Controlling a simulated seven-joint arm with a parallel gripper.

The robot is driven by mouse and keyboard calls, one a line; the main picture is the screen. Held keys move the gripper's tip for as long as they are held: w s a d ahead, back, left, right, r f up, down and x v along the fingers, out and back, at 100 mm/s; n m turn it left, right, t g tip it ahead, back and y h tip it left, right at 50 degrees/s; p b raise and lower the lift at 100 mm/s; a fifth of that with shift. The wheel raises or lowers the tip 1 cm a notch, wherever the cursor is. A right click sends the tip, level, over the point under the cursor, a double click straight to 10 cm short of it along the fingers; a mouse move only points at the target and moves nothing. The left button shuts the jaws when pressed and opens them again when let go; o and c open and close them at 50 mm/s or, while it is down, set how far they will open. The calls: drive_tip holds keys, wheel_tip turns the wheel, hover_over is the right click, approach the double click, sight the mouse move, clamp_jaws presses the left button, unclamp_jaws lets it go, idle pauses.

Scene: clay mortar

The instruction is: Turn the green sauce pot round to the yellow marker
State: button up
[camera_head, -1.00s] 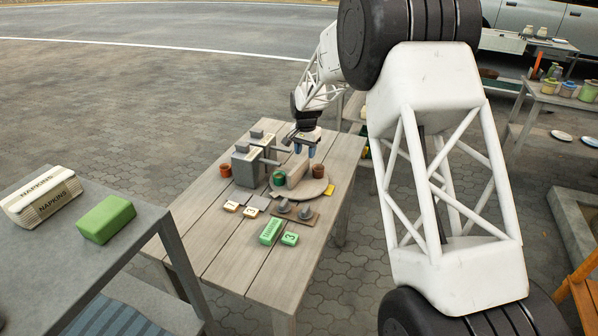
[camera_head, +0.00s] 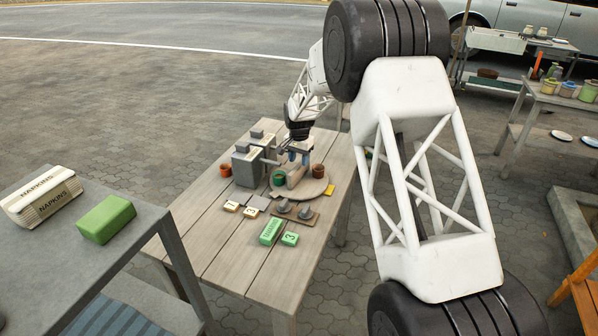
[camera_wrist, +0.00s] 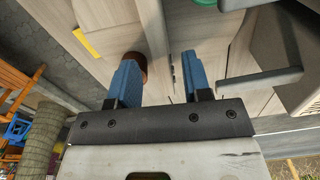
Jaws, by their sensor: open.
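The green sauce pot (camera_head: 278,178) stands on the left side of a round wooden turntable (camera_head: 312,194); a bit of it shows at the top of the wrist view (camera_wrist: 204,2). A pale upright divider (camera_head: 295,176) crosses the turntable's middle. A red-brown pot (camera_head: 318,171) stands on the other side, partly behind a finger in the wrist view (camera_wrist: 136,62). The yellow marker (camera_head: 329,191) lies on the table by the turntable's right edge, also in the wrist view (camera_wrist: 86,43). My gripper (camera_head: 299,158) is open and empty, its blue fingers above the divider's far end.
Two grey dispensers (camera_head: 248,168) with projecting arms stand close left of my gripper. Number tiles (camera_head: 231,206), a board with grey knobs (camera_head: 295,212) and green blocks (camera_head: 271,231) lie nearer. The table's front left is clear.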

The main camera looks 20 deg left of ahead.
sight(299, 165)
drive_tip(key=shift+f, duration=2.9)
drive_tip(key=shift+c, duration=0.2)
clamp_jaws()
